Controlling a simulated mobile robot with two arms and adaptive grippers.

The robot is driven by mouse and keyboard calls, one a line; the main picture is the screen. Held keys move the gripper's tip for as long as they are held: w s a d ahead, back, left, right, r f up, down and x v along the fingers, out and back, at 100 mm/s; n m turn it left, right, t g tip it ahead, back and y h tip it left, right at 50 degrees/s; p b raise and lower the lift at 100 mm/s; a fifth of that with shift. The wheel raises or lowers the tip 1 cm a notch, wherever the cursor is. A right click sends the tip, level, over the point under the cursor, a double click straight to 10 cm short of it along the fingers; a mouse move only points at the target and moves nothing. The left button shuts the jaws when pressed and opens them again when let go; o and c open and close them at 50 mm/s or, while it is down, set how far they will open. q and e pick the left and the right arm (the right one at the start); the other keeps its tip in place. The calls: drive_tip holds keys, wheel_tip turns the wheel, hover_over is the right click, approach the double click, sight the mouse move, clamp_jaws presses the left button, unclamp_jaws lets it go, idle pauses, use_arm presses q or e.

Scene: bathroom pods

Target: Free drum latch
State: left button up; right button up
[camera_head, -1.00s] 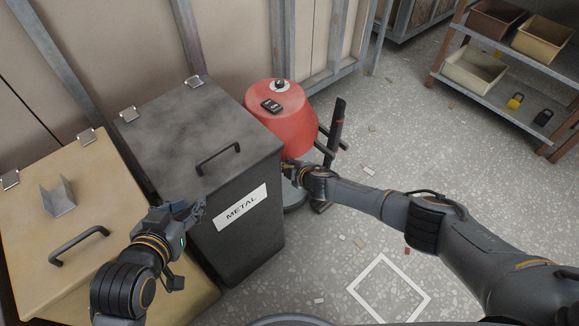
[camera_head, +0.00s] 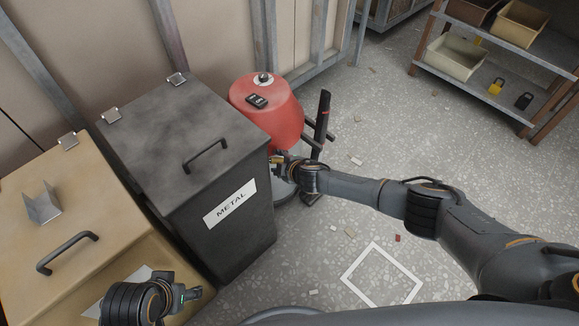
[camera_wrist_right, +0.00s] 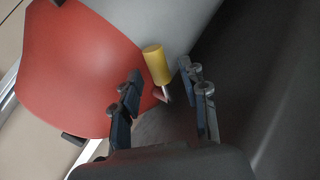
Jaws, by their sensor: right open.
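The red drum (camera_head: 268,113) stands on a grey lower part behind the METAL bin. In the right wrist view its red side (camera_wrist_right: 75,65) fills the left, with the grey part beside it. A yellow cylindrical grip (camera_wrist_right: 153,62) with a small reddish tip sticks out at the drum, and looks like the latch. My right gripper (camera_head: 277,160) is low at the drum's front side. In the wrist view its open fingers (camera_wrist_right: 162,97) lie either side of the grip's lower end, with no clear contact. My left gripper (camera_head: 190,293) is over the tan bin's front, away from the drum; its fingers are unclear.
The dark METAL bin (camera_head: 180,125) stands close left of the drum, and its dark wall is near my right gripper. A tan bin (camera_head: 85,275) is further left. A black upright post (camera_head: 322,125) stands right of the drum. A shelf (camera_head: 490,85) is at upper right.

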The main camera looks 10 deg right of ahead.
drive_tip(key=v, duration=1)
drive_tip(key=shift+s, duration=0.35)
drive_tip(key=shift+d, duration=0.15)
drive_tip(key=shift+c, duration=0.5)
